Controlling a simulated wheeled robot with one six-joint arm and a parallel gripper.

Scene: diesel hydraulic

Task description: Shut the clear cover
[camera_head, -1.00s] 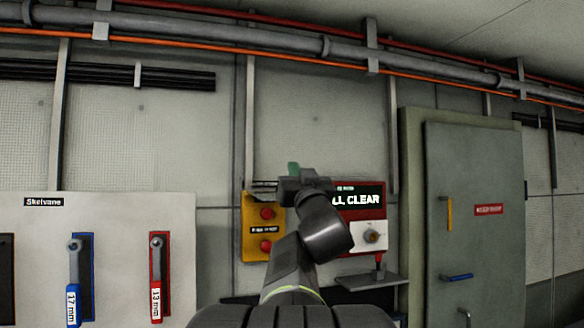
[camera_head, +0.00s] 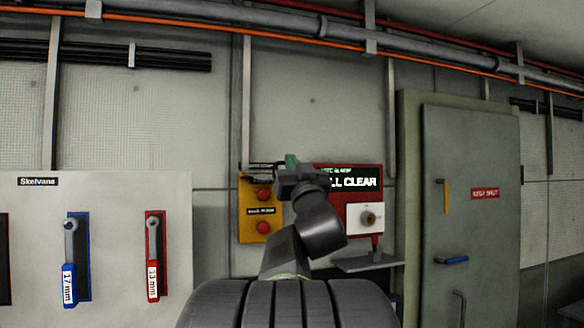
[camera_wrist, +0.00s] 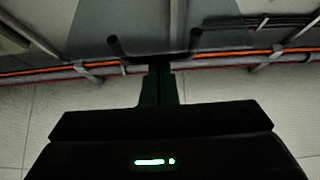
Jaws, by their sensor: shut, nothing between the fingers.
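The yellow box (camera_head: 246,222) with two red buttons is on the wall left of my arm. The clear cover (camera_head: 262,165) appears to stand raised at its top edge, seen nearly edge-on as a thin dark outline. In the wrist view the cover (camera_wrist: 158,20) is a see-through grey panel with two dark posts, just beyond my fingertips. My gripper (camera_head: 292,160) is shut and empty, at the right end of the cover's outline; its fingers also show in the wrist view (camera_wrist: 158,68). I cannot tell whether they touch the cover.
A red panel (camera_head: 376,190) with an "ALL CLEAR" display and a knob is right of my gripper, partly hidden by it. A small shelf (camera_head: 368,262) juts out below it. A grey door (camera_head: 480,140) is at right. A board (camera_head: 112,240) with blue and red wrenches is at left.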

